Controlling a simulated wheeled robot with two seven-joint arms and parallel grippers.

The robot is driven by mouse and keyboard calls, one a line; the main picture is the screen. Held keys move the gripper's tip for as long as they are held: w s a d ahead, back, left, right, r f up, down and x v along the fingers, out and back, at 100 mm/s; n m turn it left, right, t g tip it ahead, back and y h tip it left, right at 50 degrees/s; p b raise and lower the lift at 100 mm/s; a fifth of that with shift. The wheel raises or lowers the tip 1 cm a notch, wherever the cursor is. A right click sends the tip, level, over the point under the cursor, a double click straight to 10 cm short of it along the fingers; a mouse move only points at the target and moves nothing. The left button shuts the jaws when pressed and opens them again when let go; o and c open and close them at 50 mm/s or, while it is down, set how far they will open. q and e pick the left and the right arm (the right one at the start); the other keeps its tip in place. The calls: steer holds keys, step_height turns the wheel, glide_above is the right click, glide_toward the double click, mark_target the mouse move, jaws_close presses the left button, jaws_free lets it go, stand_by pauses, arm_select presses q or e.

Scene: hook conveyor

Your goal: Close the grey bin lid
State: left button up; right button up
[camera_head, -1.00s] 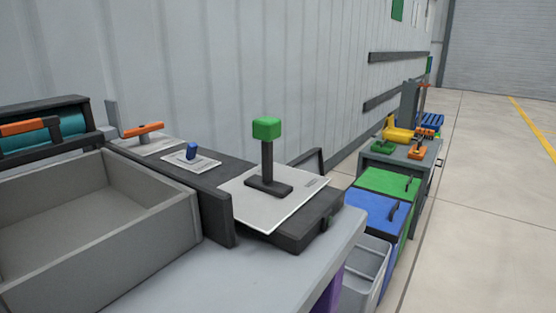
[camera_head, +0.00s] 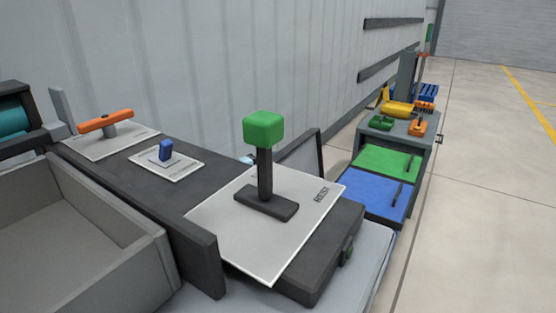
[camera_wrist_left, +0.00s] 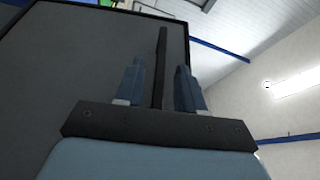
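The grey bin is not visible in the head view now, where the worktop and black console block the near side. In the left wrist view, a large dark grey panel (camera_wrist_left: 70,60) with a black rim fills the left side; I cannot tell for sure whether it is the bin lid. My left gripper (camera_wrist_left: 158,80) has its two blue fingers apart. A thin dark bar (camera_wrist_left: 162,45) appears between them, with a gap on each side, so it is not gripped. My right gripper is in neither view.
A black console (camera_head: 335,245) carries a green-knobbed lever (camera_head: 264,130), a blue switch (camera_head: 166,151) and an orange handle (camera_head: 105,121). A grey framed panel (camera_head: 300,160) stands behind it. Closed green (camera_head: 385,160) and blue (camera_head: 372,200) bin lids lie beyond. The floor at right is clear.

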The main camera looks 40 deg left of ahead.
arm_select(q)
steer(key=shift+x, duration=1.2)
jaws_close()
